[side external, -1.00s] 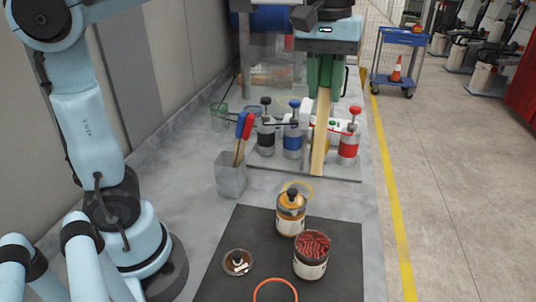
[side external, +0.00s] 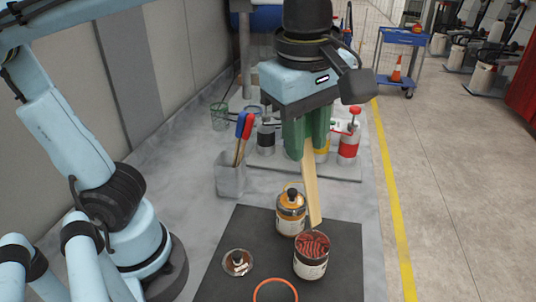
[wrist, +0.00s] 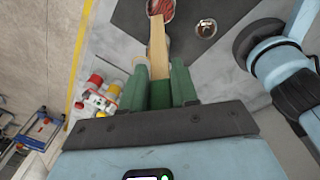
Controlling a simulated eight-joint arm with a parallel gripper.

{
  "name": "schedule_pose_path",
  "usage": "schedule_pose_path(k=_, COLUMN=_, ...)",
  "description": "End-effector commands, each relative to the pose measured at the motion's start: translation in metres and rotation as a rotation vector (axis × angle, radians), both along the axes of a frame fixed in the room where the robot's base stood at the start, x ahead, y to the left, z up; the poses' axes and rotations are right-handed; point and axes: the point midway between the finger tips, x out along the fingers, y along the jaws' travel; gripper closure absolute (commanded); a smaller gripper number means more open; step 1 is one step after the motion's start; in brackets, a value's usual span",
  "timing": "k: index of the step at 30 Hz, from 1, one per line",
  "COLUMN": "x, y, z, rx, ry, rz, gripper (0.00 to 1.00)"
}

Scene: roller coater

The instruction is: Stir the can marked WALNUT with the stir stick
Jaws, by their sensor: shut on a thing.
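My gripper (side external: 307,143) has green fingers shut on the pale wooden stir stick (side external: 311,185), which points down with a slight tilt. In the wrist view the stick (wrist: 157,45) runs from between the fingers toward an open can with red-brown contents (wrist: 160,8). In the side view this open can (side external: 311,266) stands on the dark mat. The stick's lower end shows at the can's far rim, seemingly just above or behind it; I cannot tell exactly. A can with an amber body and black knob (side external: 290,222) stands just behind. Label writing is too small to read.
The dark mat (side external: 225,282) also carries a small round dish (side external: 238,262) and an orange ring (side external: 275,290). A grey holder (side external: 230,180) with red and blue-handled tools stands behind left. Pump-topped cans, including a red one (side external: 348,146), stand at the back.

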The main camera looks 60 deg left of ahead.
Motion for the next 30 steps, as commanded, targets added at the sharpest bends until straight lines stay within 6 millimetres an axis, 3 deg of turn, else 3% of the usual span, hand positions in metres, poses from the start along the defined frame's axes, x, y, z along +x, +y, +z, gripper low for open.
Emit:
schedule_pose_path(k=20, x=-0.012, y=0.011, z=-0.037, rx=0.0, ry=-0.001, rz=0.008, gripper=1.0)
schedule_pose_path(k=30, x=-0.009, y=0.008, z=-0.062, rx=0.0, ry=-0.001, rz=0.008, gripper=1.0)
